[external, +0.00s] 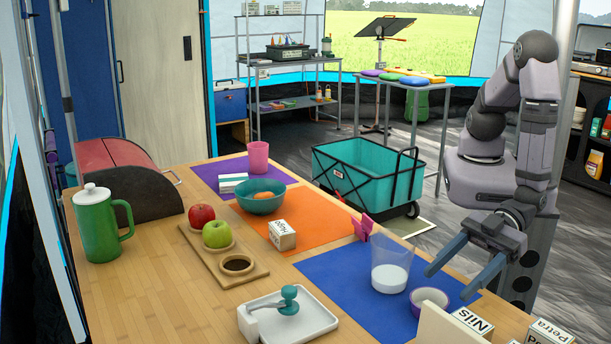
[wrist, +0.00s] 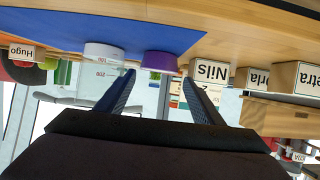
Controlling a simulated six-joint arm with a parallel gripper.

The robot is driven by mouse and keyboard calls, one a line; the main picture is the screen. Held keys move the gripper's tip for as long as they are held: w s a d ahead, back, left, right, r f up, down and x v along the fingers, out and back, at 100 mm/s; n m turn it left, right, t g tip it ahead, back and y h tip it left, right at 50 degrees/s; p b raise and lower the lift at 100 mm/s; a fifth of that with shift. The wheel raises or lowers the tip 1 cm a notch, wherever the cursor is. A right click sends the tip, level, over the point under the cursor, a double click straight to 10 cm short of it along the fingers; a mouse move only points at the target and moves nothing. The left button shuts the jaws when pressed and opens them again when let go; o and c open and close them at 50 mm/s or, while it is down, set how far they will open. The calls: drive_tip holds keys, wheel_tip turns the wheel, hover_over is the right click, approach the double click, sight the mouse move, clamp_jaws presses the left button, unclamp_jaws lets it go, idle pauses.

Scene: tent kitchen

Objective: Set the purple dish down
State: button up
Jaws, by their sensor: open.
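The purple dish (external: 429,301), a small round dish with a pale inside, rests upright on the blue mat (external: 350,268) near its right front edge. In the wrist view the dish (wrist: 159,61) shows upside down, framed between my fingertips. My gripper (external: 449,285) is open with nothing between its blue fingers, just right of the dish and pointing toward it. The wrist view also shows the spread fingers (wrist: 160,77), with the dish beyond them. I cannot tell how wide the gap to the dish is.
A clear beaker (external: 391,266) with white contents stands close behind the dish. The Nils block (external: 473,321) and Petra block (external: 545,333) stand in front to the right. A white tray (external: 305,327) with a teal-handled item is left. Part of the blue mat is bare.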

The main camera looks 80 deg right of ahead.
sight(417, 308)
drive_tip(key=shift+p+x, duration=0.3)
drive_tip(key=shift+x, duration=3.1)
drive_tip(key=shift+w+d, duration=0.1)
drive_tip(key=c, duration=0.8)
drive_tip(key=shift+r, duration=0.2)
wheel_tip(417, 308, up, 18)
drive_tip(key=shift+f+p, duration=0.2)
drive_tip(key=shift+p, duration=0.9)
